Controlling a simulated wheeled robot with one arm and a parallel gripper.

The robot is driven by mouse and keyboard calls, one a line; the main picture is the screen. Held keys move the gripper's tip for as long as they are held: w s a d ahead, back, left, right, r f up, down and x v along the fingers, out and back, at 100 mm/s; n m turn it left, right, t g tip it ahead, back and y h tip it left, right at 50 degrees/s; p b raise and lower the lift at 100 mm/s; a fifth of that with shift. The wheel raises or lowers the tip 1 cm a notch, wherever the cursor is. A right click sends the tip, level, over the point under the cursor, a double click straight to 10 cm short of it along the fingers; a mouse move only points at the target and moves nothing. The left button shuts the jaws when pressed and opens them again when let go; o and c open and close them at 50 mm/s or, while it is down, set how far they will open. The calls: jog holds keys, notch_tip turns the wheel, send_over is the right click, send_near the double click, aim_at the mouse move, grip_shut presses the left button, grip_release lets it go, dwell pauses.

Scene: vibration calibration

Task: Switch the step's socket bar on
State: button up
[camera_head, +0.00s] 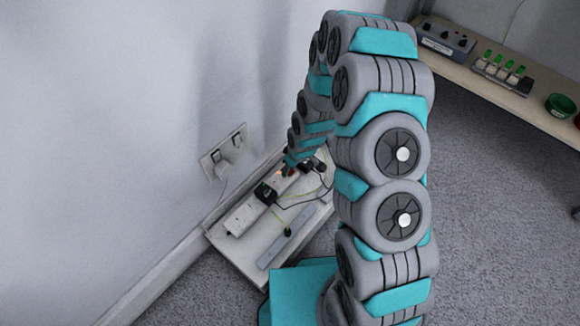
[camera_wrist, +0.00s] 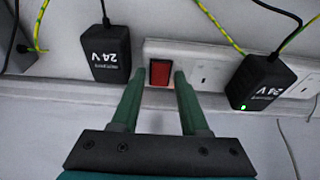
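The white socket bar (camera_head: 243,214) lies on the low step (camera_head: 228,251) along the wall. In the wrist view the bar (camera_wrist: 205,52) carries a red rocker switch (camera_wrist: 160,73) at its end. My gripper (camera_wrist: 160,77) has its two green fingers spread apart, with nothing between them but the view of the switch. The fingertips appear to the left and right of the switch; I cannot tell whether they touch the bar. In the head view my arm largely hides the gripper and that end of the bar. Whether the switch is on is unclear.
Black 24 V adapters (camera_wrist: 105,52) and (camera_wrist: 262,80) stand near the switch, with yellow-green and black cables around. A grey metal strip (camera_head: 285,238) lies on the step. A wall socket (camera_head: 222,151) is above. A shelf (camera_head: 480,80) with devices stands right; carpet is open.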

jog(key=shift+o, duration=0.8)
jog(key=shift+r, duration=0.1)
jog(key=v, duration=0.6)
jog(key=shift+w, duration=0.1)
jog(key=shift+v, duration=0.85)
jog(key=shift+r, duration=0.1)
